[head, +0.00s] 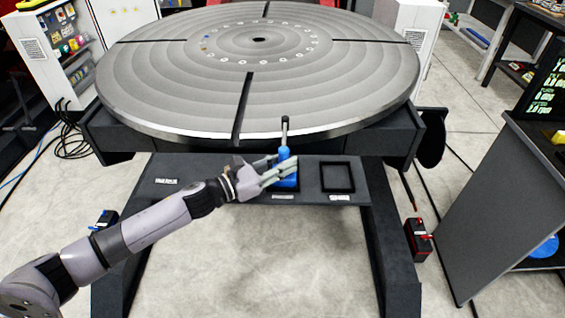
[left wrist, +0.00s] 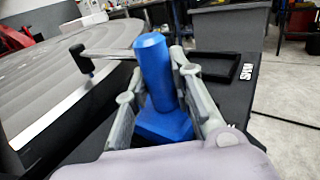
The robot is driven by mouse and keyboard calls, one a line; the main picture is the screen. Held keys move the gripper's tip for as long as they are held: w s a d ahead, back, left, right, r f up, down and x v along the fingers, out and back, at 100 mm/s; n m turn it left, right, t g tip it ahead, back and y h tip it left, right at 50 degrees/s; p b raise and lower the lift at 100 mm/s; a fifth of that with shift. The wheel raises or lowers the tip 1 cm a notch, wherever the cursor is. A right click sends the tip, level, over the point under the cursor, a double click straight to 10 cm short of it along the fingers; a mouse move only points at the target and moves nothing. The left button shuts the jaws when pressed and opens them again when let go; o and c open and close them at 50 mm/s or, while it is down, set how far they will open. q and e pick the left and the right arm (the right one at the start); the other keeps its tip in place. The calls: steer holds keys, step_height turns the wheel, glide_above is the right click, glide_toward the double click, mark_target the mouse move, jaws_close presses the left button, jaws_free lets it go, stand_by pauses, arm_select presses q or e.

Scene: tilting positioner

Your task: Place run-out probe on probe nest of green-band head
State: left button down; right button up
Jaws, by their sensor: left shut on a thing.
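The run-out probe (head: 284,157) is blue, with a thin grey stem and black tip pointing up in the head view. My left gripper (head: 277,174) is shut on it at the shelf in front of the round table. The left wrist view shows the blue cylinder and square base of the probe (left wrist: 156,75) between the fingers of the left gripper (left wrist: 158,82), its stem reaching left. The base is at the middle place of the shelf; whether it touches the shelf is unclear. I cannot make out a green band or its nest. My right gripper is out of view.
The large round slotted table (head: 330,75) lies just behind the probe. The dark shelf (head: 220,172) has an empty black frame (head: 338,189) on the right. A grey cabinet (head: 490,205) stands at right.

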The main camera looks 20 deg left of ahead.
arm_select(q)
steer(key=shift+r, duration=0.15)
steer(key=c, duration=1.4)
jaws_free()
steer(key=shift+f, duration=0.2)
steer(key=shift+s+r, duration=0.1)
steer(key=shift+r, duration=0.05)
steer(key=b+v, duration=0.2)
steer(key=v, duration=0.8)
steer(key=shift+s+a+b, duration=0.2)
steer(key=shift+b, duration=0.1)
steer(key=shift+s+a, duration=0.45)
steer(key=shift+s, duration=0.05)
